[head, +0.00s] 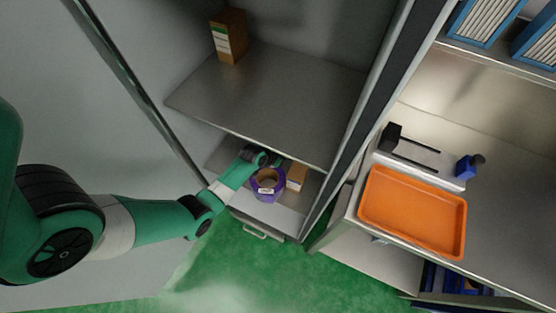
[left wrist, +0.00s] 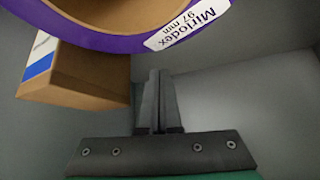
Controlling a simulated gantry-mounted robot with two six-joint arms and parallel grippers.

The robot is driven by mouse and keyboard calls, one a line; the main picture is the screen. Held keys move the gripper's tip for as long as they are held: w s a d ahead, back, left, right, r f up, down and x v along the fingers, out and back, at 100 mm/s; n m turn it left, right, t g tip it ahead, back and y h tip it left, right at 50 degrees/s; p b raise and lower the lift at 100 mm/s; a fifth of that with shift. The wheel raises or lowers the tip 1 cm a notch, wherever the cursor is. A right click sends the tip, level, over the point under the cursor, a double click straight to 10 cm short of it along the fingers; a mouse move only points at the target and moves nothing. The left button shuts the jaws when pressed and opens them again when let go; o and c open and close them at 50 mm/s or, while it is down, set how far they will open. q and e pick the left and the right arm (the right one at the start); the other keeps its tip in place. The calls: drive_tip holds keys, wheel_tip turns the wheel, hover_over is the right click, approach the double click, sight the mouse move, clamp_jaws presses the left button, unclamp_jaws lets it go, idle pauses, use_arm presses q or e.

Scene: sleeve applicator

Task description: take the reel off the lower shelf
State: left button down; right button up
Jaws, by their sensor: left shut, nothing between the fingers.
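A purple reel (head: 267,185) with a brown core stands at the lower shelf (head: 268,215) of the cabinet. In the left wrist view the reel (left wrist: 110,40) fills the top, its white label reading "Mirlodex 97 mm". My left gripper (left wrist: 159,76) is shut with nothing between its fingers. Its tips point toward the reel's lower edge, with no visible grip on it. In the head view my left arm reaches into the lower compartment beside the reel; the fingers cannot be made out there. My right gripper is in neither view.
A cardboard box (head: 297,176) stands right of the reel; a box (left wrist: 75,78) with a blue and white label shows close left of my fingers. The upper shelf (head: 275,100) overhangs, bearing another box (head: 228,36). An orange tray (head: 412,212) lies on the right-hand counter.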

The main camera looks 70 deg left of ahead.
sight(273, 168)
use_arm(q)
drive_tip(key=s, duration=0.1)
drive_tip(key=s+d, duration=0.1)
drive_tip(key=s, duration=0.1)
drive_tip(key=shift+s+d+r, duration=0.15)
drive_tip(key=shift+s+d, duration=0.15)
drive_tip(key=shift+s, duration=0.05)
drive_tip(key=s+p, duration=0.1)
drive_tip(key=s+d+p, duration=0.1)
drive_tip(key=s, duration=0.1)
drive_tip(key=shift+d, duration=0.2)
drive_tip(key=shift+w, duration=0.1)
